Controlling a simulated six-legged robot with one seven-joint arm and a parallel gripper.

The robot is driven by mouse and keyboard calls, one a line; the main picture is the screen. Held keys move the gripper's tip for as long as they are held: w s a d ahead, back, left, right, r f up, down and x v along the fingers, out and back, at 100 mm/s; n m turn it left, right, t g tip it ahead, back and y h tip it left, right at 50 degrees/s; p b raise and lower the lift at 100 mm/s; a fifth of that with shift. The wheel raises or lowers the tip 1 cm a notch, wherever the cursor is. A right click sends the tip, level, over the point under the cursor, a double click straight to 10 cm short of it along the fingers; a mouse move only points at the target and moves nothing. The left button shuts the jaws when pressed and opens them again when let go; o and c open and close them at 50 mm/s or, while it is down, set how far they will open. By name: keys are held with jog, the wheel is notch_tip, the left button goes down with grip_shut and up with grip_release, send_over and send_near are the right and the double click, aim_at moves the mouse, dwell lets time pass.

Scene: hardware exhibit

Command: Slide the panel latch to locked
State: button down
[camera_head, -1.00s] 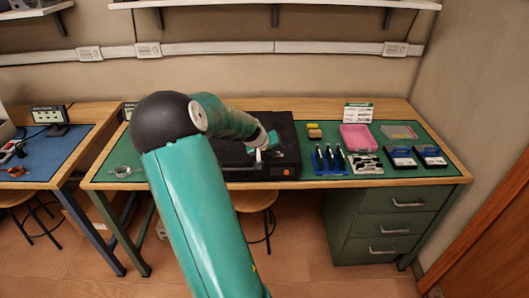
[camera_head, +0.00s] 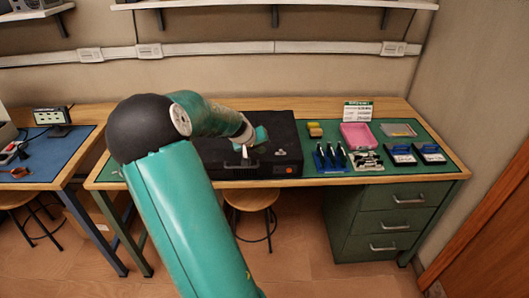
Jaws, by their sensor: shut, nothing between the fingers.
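A black box-shaped panel unit (camera_head: 285,130) sits on the green mat of the workbench. Its front face carries an orange-red spot (camera_head: 289,169) at the right and a pale handle-like part near the middle. My gripper (camera_head: 246,155) is over the front part of the unit's top, seen small at the end of my teal arm. It is shut and empty. The latch cannot be made out clearly, and my arm hides the left part of the unit. I cannot tell whether the gripper touches the panel.
A small sign (camera_head: 357,111) stands behind. A stool (camera_head: 252,197) is under the bench, with green drawers (camera_head: 390,220) to its right.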

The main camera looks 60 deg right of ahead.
jog(key=v, duration=0.6)
jog(key=shift+r, duration=0.2)
jog(key=shift+a, duration=0.1)
jog(key=w+a+r+n+t+y, duration=0.1)
jog(key=w+a+r+t+y, duration=0.15)
jog(key=a, duration=0.65)
jog(key=w+a+r+n+t+y, duration=0.1)
jog(key=w+a+n, duration=0.15)
jog(key=a, duration=0.65)
jog(key=w+a+r+n+t+y, duration=0.15)
jog(key=w+a, duration=0.25)
jog(key=a, duration=0.5)
jog(key=s+a+r+n, duration=0.1)
jog(key=s+a+n, duration=0.1)
jog(key=a, duration=0.6)
jog(key=s+a+r+n+t+y, duration=0.1)
jog(key=s+a, duration=0.3)
jog(key=a, duration=0.4)
jog(key=s+a+r+n+t+y, duration=0.1)
jog(key=s+a+r+n, duration=0.2)
jog(key=a, duration=0.5)
jog(key=shift+s+a, duration=0.4)
